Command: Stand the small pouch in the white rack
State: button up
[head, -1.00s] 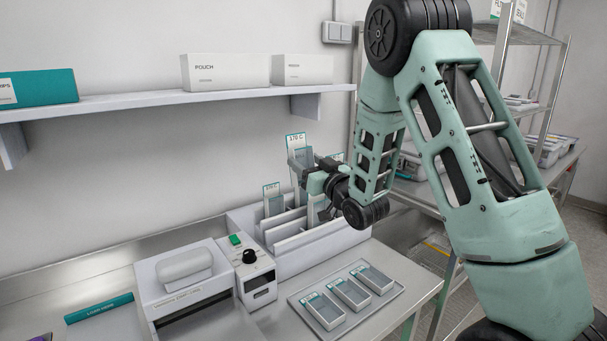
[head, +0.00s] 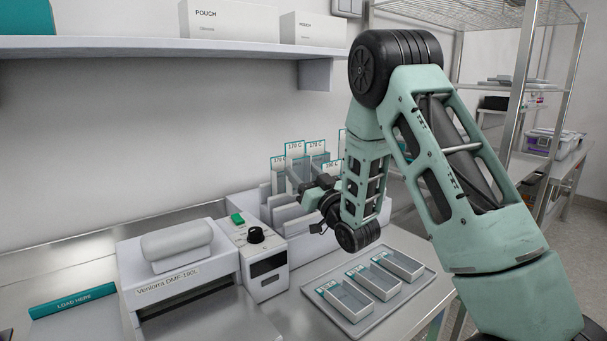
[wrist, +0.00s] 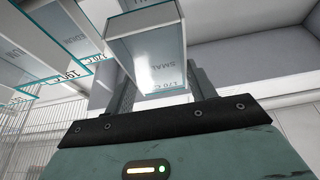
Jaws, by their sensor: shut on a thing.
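My gripper (head: 307,188) is at the white rack (head: 285,228) in the head view, with my arm hiding the rack's right part. In the wrist view my gripper (wrist: 158,84) is shut on the small pouch (wrist: 150,50), a clear-and-white pouch with a teal edge, marked "SMAL" and "170 C". Several similar labelled pouches (head: 317,149) stand in or above the rack slots. In the head view I cannot surely tell the held one from its neighbours, nor whether it touches the rack floor.
A tray (head: 350,328) with three pouches lies in front of the rack. A white sealer (head: 175,262) with a control box (head: 262,262) stands left of it. A shelf (head: 150,48) with boxes runs above. A teal "LOAD HERE" strip (head: 72,301) lies at the left.

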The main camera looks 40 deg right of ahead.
aim_at(304, 218)
jog(key=shift+f, duration=0.2)
jog(key=shift+f+b, duration=0.7)
jog(key=shift+f, duration=1.1)
notch_tip(304, 218, down, 6)
jog(key=b, duration=0.6)
jog(key=shift+r+b, duration=0.2)
jog(key=shift+b, duration=0.1)
jog(key=o, duration=1.1)
jog(key=shift+r, duration=0.15)
notch_tip(304, 218, up, 10)
jog(key=shift+f, duration=0.1)
